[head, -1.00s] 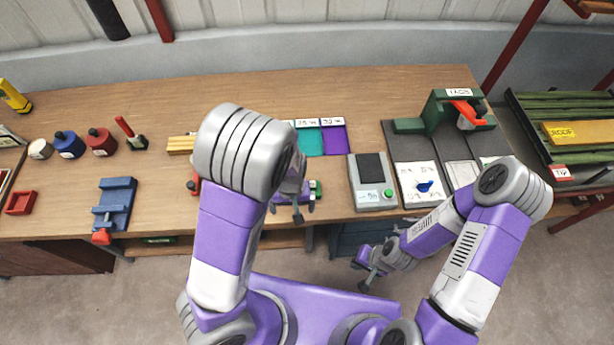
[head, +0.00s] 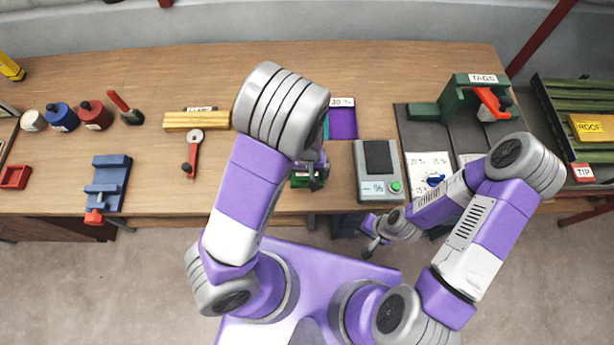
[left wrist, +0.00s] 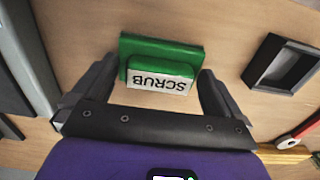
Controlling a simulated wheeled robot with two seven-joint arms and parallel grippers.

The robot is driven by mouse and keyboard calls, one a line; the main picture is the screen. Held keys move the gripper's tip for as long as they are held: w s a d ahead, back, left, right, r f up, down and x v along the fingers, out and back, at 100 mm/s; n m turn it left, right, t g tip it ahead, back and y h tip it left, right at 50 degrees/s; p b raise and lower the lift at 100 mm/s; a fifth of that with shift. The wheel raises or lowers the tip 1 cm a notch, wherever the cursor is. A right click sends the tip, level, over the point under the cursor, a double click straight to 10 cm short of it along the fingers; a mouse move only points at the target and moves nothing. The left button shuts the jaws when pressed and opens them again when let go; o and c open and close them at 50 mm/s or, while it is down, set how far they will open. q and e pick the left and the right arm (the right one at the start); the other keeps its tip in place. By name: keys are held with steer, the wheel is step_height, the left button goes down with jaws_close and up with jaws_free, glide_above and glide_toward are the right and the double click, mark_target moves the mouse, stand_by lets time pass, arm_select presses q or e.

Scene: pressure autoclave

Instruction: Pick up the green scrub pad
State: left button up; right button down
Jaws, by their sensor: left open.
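In the head view the pad (head: 300,181) shows only in part, near the bench's front edge, under my left gripper (head: 309,182). In the left wrist view my left gripper (left wrist: 157,70) is open, one finger on each side of the pad, with a gap to each; I cannot tell how far down the fingers reach. My right gripper (head: 371,246) hangs in front of the bench, away from the pad; its jaw state is unclear.
A grey scale (head: 378,172) stands just right of the pad. A purple card (head: 343,122) lies behind it. A red-handled tool (head: 191,155) and wooden bars (head: 196,120) are to the left. A dark square frame (left wrist: 285,65) is beside the pad in the left wrist view.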

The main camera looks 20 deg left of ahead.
arm_select(q)
steer(key=c, duration=1)
steer(key=shift+c, duration=0.2)
step_height(320, 180, up, 10)
steer(key=p, duration=0.3)
